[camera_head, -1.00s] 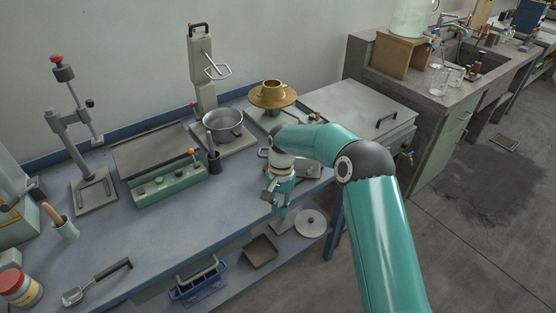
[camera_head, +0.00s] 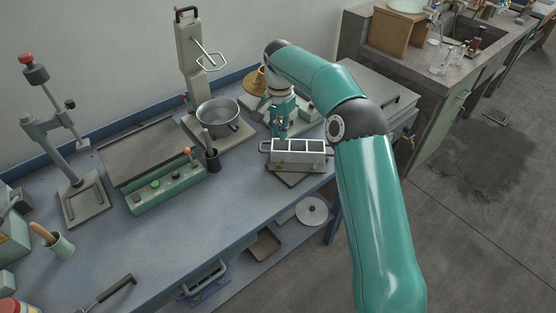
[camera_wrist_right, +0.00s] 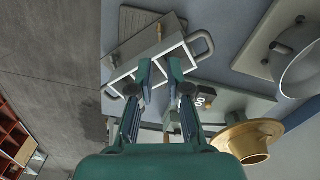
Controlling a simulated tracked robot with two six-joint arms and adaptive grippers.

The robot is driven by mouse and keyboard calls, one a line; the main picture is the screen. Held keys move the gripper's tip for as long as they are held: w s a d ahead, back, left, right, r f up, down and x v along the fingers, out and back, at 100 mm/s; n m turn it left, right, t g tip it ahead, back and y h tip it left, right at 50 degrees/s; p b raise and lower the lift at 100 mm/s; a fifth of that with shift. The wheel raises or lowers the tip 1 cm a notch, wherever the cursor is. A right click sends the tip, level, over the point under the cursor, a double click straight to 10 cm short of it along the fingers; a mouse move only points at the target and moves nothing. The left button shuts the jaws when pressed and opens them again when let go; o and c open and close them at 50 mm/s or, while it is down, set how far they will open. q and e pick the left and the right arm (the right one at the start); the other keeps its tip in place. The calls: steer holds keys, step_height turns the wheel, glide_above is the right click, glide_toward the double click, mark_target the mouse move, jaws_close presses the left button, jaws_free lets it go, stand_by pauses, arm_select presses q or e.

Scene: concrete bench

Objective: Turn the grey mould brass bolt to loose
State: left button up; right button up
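The grey mould (camera_head: 297,158) is an open-topped box with several compartments, standing on a plate near the front edge of the bench. It also shows in the right wrist view (camera_wrist_right: 165,52), with a small brass bolt (camera_wrist_right: 159,31) on its side; the bolt is too small to tell how tight it is. My right gripper (camera_head: 281,132) is just behind the mould in the head view. In the right wrist view its fingers (camera_wrist_right: 161,76) are apart, near the mould's wall, with nothing seen between them. Whether they touch the mould I cannot tell. My left gripper is out of view.
A metal pot (camera_head: 218,115) stands left of the gripper. A brass flanged vessel (camera_wrist_right: 250,138) is close by my right gripper. A green control box (camera_head: 167,190) with a lever and a dark cup (camera_head: 211,157) stand farther left.

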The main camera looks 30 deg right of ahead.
mark_target(279, 163)
step_height(279, 163, down, 12)
steer(key=shift+f+p, duration=0.2)
steer(key=shift+p, duration=0.6)
